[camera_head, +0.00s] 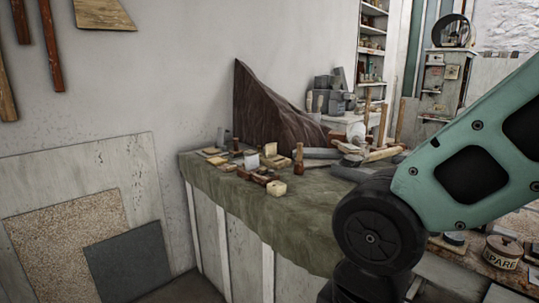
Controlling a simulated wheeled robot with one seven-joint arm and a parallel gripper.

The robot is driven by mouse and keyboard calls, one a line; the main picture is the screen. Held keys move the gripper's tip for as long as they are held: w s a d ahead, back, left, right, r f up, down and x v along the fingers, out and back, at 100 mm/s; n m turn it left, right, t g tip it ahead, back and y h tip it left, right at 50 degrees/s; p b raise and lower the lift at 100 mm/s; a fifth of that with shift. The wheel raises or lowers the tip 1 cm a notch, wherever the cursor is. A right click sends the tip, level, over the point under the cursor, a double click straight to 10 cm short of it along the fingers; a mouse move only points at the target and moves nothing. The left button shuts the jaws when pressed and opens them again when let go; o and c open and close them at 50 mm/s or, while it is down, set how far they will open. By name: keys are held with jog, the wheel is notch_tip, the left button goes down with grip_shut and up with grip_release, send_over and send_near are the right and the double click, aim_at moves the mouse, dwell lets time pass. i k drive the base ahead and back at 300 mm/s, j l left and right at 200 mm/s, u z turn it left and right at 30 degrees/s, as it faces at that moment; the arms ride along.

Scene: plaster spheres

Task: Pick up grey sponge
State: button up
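I cannot pick out the grey sponge with certainty. Many small things lie on the cloth-covered bench (300,225), too small to tell apart well. Among them are a pale grey-white piece (251,160) near the middle and a flat grey block (321,153) farther right. My green and black arm fills the right side and hides part of the bench. My gripper is not in view.
A dark brown draped shape (268,110) stands at the back of the bench. Wooden-handled tools and blocks (276,188) crowd its top. A round tin (502,252) stands at the lower right. Boards (70,240) lean on the left wall.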

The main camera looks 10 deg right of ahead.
aim_at(497, 230)
jog(key=k+l+z, duration=0.1)
jog(key=z, duration=2.1)
jog(key=i+j+u, duration=0.25)
jog(key=i+j, duration=0.95)
jog(key=j, duration=0.1)
